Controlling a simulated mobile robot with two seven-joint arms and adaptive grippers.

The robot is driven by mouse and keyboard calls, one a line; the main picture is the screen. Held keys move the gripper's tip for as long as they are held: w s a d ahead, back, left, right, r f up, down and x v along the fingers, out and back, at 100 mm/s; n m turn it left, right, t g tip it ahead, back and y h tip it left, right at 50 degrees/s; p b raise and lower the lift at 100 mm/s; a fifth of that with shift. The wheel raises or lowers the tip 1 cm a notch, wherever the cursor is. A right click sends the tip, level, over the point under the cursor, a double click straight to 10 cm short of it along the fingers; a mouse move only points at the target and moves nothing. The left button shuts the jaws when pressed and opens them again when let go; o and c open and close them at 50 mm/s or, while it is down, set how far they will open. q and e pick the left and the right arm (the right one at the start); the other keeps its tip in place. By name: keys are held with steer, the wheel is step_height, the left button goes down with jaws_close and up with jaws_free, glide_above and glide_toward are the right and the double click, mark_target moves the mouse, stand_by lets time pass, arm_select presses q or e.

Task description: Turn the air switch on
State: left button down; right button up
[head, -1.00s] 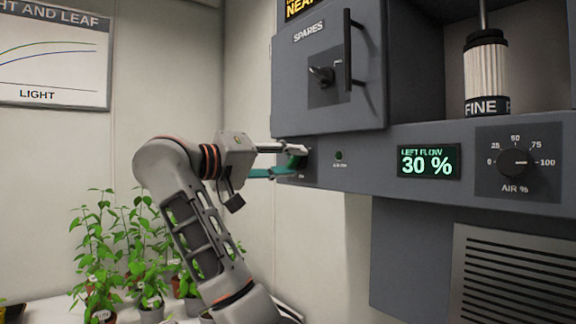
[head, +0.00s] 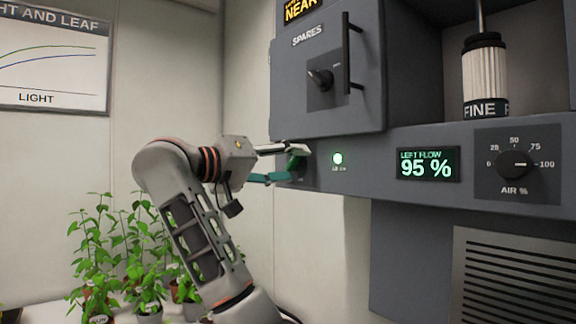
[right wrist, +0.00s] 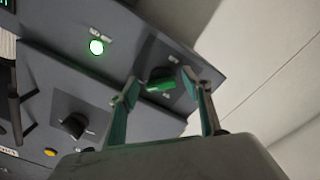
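The air switch (right wrist: 160,84) is a green-handled rotary knob on a dark plate at the left end of the grey panel. In the head view the switch (head: 297,162) is partly hidden by my right gripper (head: 282,164). In the right wrist view the fingers of my right gripper (right wrist: 160,88) are spread on either side of the knob, with small gaps showing; contact cannot be told. The round indicator lamp (head: 337,158) beside the switch glows bright green. It also glows in the right wrist view (right wrist: 96,47). My left gripper is not in view.
The flow display (head: 429,165) reads LEFT FLOW 95 %. An AIR % dial (head: 514,164) is to its right. The spares door (head: 330,40) with knob and handle juts out above the switch. Potted plants (head: 120,250) stand at lower left.

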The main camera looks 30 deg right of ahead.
steer(key=shift+a, duration=0.1)
steer(key=a, duration=1.2)
steer(key=shift+s, duration=0.45)
steer(key=shift+d, duration=0.1)
